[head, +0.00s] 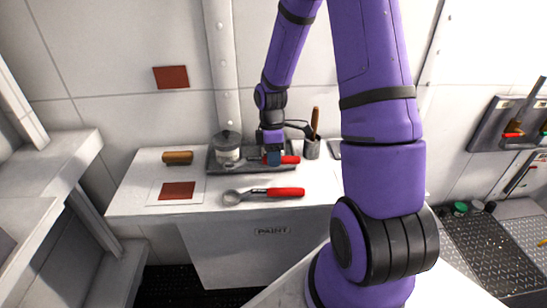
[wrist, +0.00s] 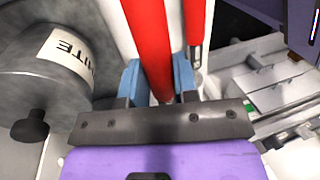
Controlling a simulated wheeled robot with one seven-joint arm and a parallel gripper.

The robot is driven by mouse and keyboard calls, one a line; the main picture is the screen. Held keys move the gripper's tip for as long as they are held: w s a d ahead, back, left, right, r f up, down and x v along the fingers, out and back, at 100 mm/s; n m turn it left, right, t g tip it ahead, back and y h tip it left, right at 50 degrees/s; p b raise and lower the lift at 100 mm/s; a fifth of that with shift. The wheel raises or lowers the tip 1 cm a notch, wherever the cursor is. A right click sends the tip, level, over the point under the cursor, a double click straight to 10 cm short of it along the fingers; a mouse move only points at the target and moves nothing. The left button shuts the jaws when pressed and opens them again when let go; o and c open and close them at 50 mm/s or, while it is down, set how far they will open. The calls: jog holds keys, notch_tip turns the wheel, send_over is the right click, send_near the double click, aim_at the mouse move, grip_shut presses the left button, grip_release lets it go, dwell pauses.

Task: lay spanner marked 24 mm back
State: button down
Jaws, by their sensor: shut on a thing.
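My gripper (head: 273,158) is over the dark tray (head: 213,168) on the white bench. In the wrist view its two blue fingers (wrist: 157,82) are shut on a red-handled spanner (wrist: 146,30). That spanner's red handle (head: 290,159) sticks out to the right of the gripper in the head view. A second red-handled spanner (head: 285,192) lies on the bench in front of the tray, its grey ring end to the left. No size marking is readable on either spanner. Whether the held spanner touches the tray cannot be told.
A grey can (head: 228,148), labelled WHITE in the wrist view (wrist: 65,55), stands at the tray's left, close to the gripper. A holder with a brown handle (head: 312,148) stands behind right. A brown roller (head: 178,157) and a red swatch (head: 177,190) lie on the left of the bench.

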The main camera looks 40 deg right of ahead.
aim_at(274, 183)
jog(key=shift+f, duration=0.1)
jog(key=shift+f, duration=3.2)
jog(key=c, duration=0.8)
grip_release()
